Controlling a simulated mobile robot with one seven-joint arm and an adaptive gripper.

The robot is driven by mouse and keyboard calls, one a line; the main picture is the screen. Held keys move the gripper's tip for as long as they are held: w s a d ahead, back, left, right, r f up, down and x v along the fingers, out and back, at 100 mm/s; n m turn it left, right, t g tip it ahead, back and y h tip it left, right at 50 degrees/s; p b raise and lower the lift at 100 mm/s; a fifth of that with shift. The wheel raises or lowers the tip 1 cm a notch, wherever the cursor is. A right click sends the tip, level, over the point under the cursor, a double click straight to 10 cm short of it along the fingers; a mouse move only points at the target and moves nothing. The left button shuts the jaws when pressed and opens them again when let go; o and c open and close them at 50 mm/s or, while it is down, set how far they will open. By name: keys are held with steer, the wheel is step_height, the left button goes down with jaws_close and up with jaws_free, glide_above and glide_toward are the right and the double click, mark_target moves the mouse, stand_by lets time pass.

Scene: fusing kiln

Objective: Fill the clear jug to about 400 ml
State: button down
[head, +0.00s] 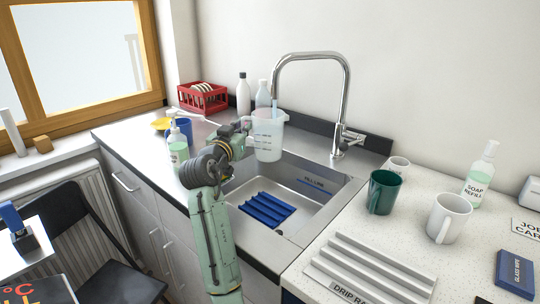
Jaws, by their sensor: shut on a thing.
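The clear jug (268,142) is upright, held in the air over the left part of the sink (318,208). It has faint markings on its side, too small to read, and I cannot tell the water level. My gripper (246,126) is shut on the jug at its left side, with the fingers partly hidden by my wrist. The chrome tap (344,95) arches over so that its spout is above the jug's mouth. A short bluish streak, apparently water, shows between the spout and the jug.
A blue ribbed mat (267,208) lies in the sink. A green mug (384,192), a white mug (448,218) and a drip rack (370,268) are on the right counter. A soap bottle (178,148) and blue cup (184,130) stand left of my arm. A red crate (203,98) is behind.

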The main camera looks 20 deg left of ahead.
mark_target(257, 139)
steer(key=shift+w+d+f+h, duration=0.1)
steer(key=shift+d+f+h, duration=0.2)
steer(key=shift+d+f, duration=0.65)
steer(key=s+d, duration=0.1)
steer(key=s, duration=0.2)
steer(key=s+d, duration=0.1)
steer(key=s, duration=0.2)
steer(key=s+d, duration=0.1)
steer(key=s, duration=0.2)
steer(key=shift+d+r, duration=0.3)
steer(key=shift+d, duration=0.05)
steer(key=shift+s, duration=0.35)
